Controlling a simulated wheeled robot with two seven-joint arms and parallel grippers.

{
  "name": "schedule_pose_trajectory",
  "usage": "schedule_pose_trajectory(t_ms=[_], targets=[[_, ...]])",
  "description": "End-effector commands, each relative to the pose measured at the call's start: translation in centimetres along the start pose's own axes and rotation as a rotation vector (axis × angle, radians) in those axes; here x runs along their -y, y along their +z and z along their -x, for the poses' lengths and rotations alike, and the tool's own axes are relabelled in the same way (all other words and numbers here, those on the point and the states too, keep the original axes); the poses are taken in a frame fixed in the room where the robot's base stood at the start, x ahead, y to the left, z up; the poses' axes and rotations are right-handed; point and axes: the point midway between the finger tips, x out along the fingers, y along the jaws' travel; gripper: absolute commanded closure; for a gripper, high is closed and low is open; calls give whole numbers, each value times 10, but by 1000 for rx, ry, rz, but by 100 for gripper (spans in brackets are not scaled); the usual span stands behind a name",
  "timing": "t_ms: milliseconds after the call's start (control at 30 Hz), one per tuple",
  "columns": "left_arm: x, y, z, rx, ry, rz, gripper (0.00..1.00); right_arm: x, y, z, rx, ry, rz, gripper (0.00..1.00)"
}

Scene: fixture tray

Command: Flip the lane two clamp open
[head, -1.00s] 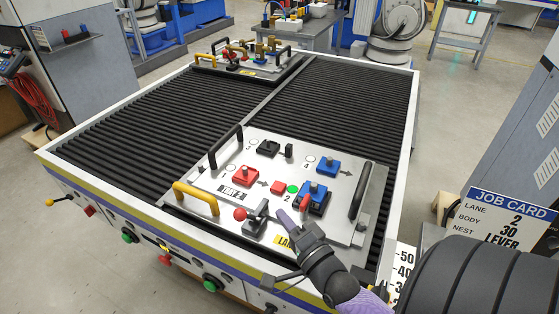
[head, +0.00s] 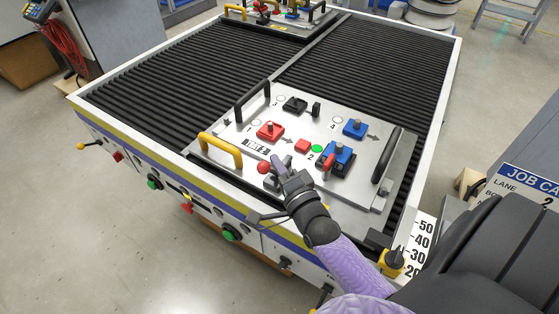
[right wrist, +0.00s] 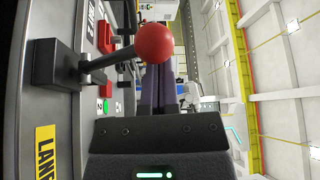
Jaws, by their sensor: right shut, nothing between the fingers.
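The lane two clamp has a red ball knob (head: 263,167) at the near edge of the fixture plate, right of the yellow handle; my right gripper hides most of the rest in the head view. The right wrist view shows its black base (right wrist: 52,66) on the plate and a dark lever running out to the red ball (right wrist: 155,42). My right gripper (head: 277,160) is shut and empty, with its fingertips just right of the ball. Its purple fingers (right wrist: 158,90) lie partly behind the ball in the wrist view; I cannot tell if they touch. My left gripper is not in view.
The plate (head: 225,128) carries a yellow handle (head: 220,150), two black handles, red and blue blocks, and a green dot (head: 317,148) by the 2. A job card (head: 525,185) stands at right.

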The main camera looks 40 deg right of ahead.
Motion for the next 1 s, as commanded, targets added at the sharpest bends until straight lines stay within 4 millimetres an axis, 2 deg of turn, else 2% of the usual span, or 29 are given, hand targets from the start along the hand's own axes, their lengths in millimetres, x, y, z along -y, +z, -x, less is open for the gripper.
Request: schedule_pose_trajectory(t_ms=[667, 1000], targets=[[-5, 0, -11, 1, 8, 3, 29, -4, 8, 5, 0, -59, 102, 100], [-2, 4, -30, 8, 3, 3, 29, -13, 20, 12, 2, -142, 247, 100]])
